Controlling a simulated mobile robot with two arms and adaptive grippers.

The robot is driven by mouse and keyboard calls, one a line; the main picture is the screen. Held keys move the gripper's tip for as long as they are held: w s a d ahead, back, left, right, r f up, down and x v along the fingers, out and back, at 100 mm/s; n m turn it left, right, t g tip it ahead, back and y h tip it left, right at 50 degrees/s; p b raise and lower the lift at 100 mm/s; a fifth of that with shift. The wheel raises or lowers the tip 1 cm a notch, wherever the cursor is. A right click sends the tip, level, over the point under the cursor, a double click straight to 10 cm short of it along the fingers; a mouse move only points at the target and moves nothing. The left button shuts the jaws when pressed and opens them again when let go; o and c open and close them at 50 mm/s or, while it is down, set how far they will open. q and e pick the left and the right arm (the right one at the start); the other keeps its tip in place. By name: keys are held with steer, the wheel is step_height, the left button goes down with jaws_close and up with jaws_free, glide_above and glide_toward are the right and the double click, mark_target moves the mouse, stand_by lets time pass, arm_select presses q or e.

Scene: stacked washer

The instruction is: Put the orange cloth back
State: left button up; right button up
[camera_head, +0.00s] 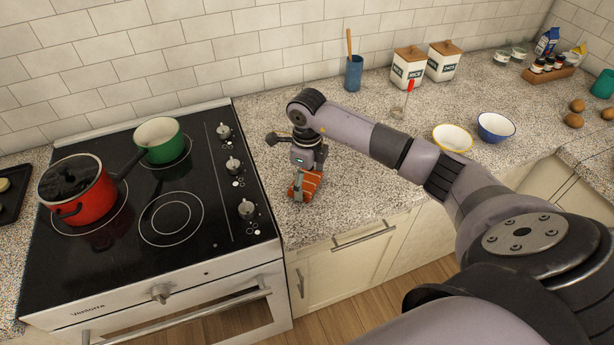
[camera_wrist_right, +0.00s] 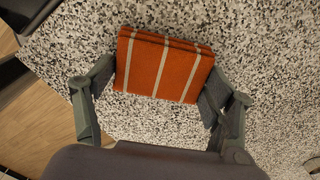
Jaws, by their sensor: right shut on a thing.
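The orange cloth (camera_head: 311,181) is folded and has pale stripes. In the head view it is at the counter just right of the stove, partly hidden by my right gripper (camera_head: 304,187). In the right wrist view the cloth (camera_wrist_right: 165,68) lies between the two fingers of my right gripper (camera_wrist_right: 158,85), one finger against each side. The right gripper is shut on the cloth. I cannot tell whether the cloth rests on the counter or is slightly above it. My left gripper is not in view.
The black stove (camera_head: 150,205) with a red pot (camera_head: 88,200) and a green pot (camera_head: 158,138) stands left of the gripper. A blue utensil cup (camera_head: 354,74), canisters (camera_head: 408,68) and bowls (camera_head: 452,139) stand farther right. Granite counter (camera_head: 270,110) behind the gripper is clear.

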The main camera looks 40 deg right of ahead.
mark_target(307, 181)
steer(key=shift+f, duration=0.1)
steer(key=shift+f, duration=0.15)
steer(key=o, duration=1)
steer(key=shift+r, duration=0.2)
steer(key=shift+r, duration=0.2)
step_height(307, 181, up, 12)
steer(key=b, duration=0.3)
steer(key=shift+b, duration=0.4)
